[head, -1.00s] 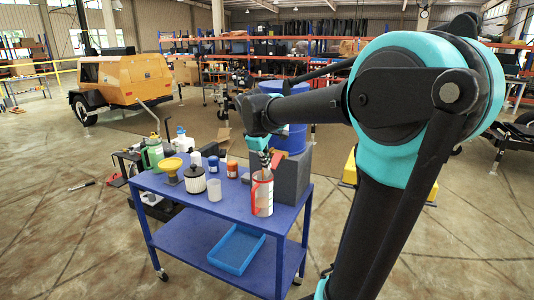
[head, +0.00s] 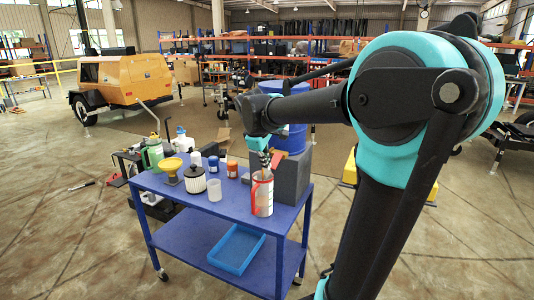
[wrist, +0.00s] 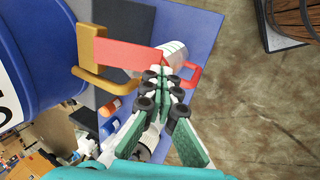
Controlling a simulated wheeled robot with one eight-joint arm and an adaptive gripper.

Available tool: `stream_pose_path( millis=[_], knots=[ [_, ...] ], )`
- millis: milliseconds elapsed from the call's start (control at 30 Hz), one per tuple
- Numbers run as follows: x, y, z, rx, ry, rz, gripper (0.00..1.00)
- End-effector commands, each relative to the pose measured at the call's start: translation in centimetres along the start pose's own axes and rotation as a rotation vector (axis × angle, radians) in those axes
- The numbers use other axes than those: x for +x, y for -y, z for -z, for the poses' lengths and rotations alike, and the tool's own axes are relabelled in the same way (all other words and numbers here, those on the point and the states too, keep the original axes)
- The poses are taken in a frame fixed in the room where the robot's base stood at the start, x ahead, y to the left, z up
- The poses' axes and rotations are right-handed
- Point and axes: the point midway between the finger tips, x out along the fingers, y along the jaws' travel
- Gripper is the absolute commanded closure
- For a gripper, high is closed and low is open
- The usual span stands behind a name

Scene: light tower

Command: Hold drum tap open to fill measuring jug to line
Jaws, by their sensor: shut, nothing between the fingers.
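The fill line and liquid level are too small to read.
The blue cart (head: 228,203) also carries a yellow funnel (head: 172,168), a white ribbed filter (head: 195,180), a clear cup (head: 214,190) and small bottles. A dark grey block (head: 293,175) stands right behind the jug.

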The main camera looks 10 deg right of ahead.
Motion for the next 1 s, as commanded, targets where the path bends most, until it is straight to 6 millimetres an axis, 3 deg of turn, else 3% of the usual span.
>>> stream_pose_path(
  millis=[1000],
  knots=[
    [-1.9,-1.0,0.2,0.000,0.000,-0.001,1.00]
  ],
)
